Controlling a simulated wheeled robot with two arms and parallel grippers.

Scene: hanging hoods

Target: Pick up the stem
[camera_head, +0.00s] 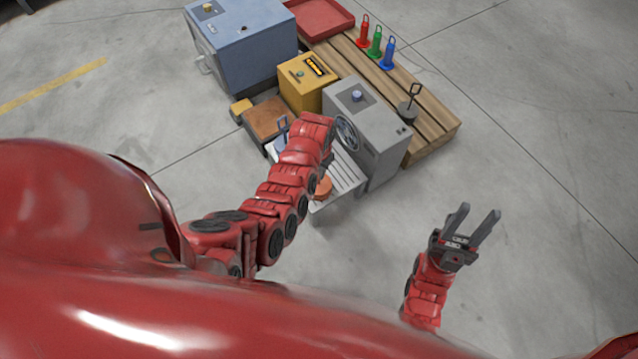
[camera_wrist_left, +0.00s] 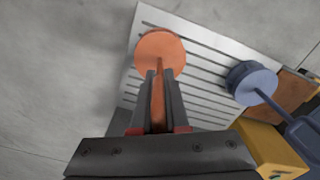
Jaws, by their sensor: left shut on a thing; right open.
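An orange piece with a round disc and a thin upright stem is in the left wrist view; its stem (camera_wrist_left: 158,100) stands between the fingers of my left gripper (camera_wrist_left: 161,78), which is shut on it. Its disc (camera_wrist_left: 160,46) shows beyond the fingertips, over a slatted grey rack (camera_wrist_left: 205,118). In the head view the orange disc (camera_head: 323,187) shows beside my left arm, which hides most of the gripper. I cannot tell whether the disc touches the rack. My right gripper (camera_head: 472,219) is open and empty over bare floor.
A blue piece (camera_wrist_left: 252,83) with a loop handle stands on the rack. Behind are a grey box (camera_head: 375,125), a yellow box (camera_head: 303,82), a blue cabinet (camera_head: 245,45) and a wooden pallet (camera_head: 435,115) with red, green and blue pieces. Floor at right is clear.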

